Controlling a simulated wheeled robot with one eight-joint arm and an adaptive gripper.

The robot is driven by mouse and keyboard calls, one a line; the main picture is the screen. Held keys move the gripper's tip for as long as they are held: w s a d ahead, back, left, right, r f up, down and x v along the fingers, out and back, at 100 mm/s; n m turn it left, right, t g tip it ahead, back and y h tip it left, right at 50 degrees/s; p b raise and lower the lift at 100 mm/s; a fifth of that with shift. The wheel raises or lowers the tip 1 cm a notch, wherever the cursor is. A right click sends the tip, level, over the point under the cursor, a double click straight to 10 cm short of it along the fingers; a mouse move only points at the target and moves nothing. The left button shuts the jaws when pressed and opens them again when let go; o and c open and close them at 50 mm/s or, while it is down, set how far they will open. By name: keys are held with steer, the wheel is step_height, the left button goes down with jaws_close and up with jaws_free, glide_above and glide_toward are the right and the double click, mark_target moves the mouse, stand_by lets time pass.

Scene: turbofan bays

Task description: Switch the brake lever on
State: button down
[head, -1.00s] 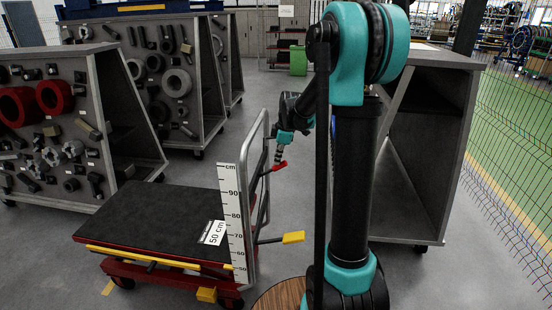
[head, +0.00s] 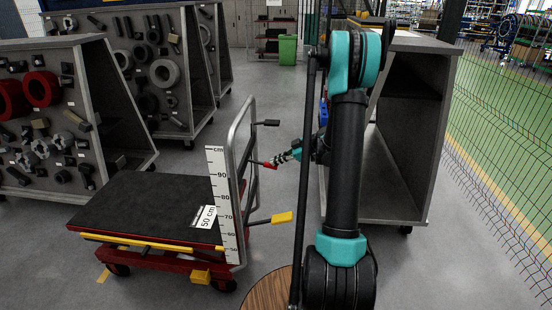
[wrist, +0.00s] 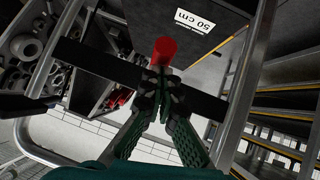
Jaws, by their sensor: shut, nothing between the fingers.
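A lift cart (head: 140,200) with a black platform stands at the left of the head view. A lever with a red grip (head: 269,165) sticks out from its upright push handle (head: 232,135); I take it for the brake lever. My gripper (head: 279,160) is just right of the red grip, pointing left at it. In the wrist view the red grip (wrist: 163,51) lies straight beyond the tips of my gripper (wrist: 161,85). The fingers are shut and empty. I cannot tell whether they touch the grip.
A height scale (head: 222,185) stands on the cart. A grey cabinet (head: 400,130) is close on the right. Tool racks (head: 60,110) stand behind left.

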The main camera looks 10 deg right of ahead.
mark_target(276, 169)
steer(key=shift+a+f, duration=0.1)
steer(key=shift+f, duration=1.85)
steer(key=shift+s+f, duration=0.1)
steer(key=shift+f, duration=0.05)
steer(key=shift+a, duration=0.1)
